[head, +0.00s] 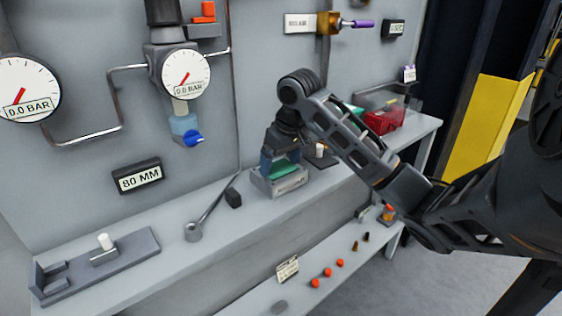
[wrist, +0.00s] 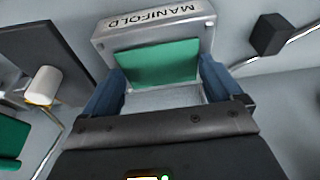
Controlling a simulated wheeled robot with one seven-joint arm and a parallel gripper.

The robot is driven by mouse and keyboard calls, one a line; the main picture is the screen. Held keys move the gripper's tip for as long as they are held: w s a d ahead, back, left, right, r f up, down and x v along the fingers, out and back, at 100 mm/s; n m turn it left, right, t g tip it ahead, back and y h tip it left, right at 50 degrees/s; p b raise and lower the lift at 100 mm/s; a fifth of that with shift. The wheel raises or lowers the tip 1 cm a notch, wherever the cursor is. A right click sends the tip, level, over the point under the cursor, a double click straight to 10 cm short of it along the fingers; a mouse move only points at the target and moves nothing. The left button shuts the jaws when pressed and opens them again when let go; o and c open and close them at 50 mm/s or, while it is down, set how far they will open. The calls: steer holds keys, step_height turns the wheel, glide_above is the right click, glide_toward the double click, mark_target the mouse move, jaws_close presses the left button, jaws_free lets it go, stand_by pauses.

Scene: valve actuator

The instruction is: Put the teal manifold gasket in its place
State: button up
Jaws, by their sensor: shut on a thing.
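The teal manifold gasket (wrist: 165,62) is a flat plate between the two blue fingers of my gripper (wrist: 160,80) in the wrist view. My gripper is shut on it. The gasket lies within the outline of a grey holder (wrist: 98,42) labelled MANIFOLD. Whether it rests on the holder's floor or hangs slightly above I cannot tell. In the head view the gasket (head: 284,168) shows teal over the grey holder (head: 282,186) on the bench, with my gripper (head: 281,162) pointing down on it from above.
A wrench (head: 212,208) and a small dark block (head: 233,198) lie left of the holder on the bench (head: 185,262). A white cylinder (wrist: 44,86) stands close by. A red bin (head: 384,122) and another green piece (wrist: 12,138) are behind or beside it. Gauges hang on the wall.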

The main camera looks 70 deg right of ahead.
steer(key=o, duration=0.8)
steer(key=shift+s+a+f, duration=0.1)
steer(key=shift+a+f, duration=0.05)
steer(key=shift+f, duration=0.65)
steer(key=v, duration=0.4)
steer(key=p+v, duration=0.1)
steer(key=v, duration=0.4)
steer(key=p+v, duration=0.1)
steer(key=v, duration=0.3)
steer(key=shift+w+r, duration=0.3)
steer(key=shift+r, duration=0.1)
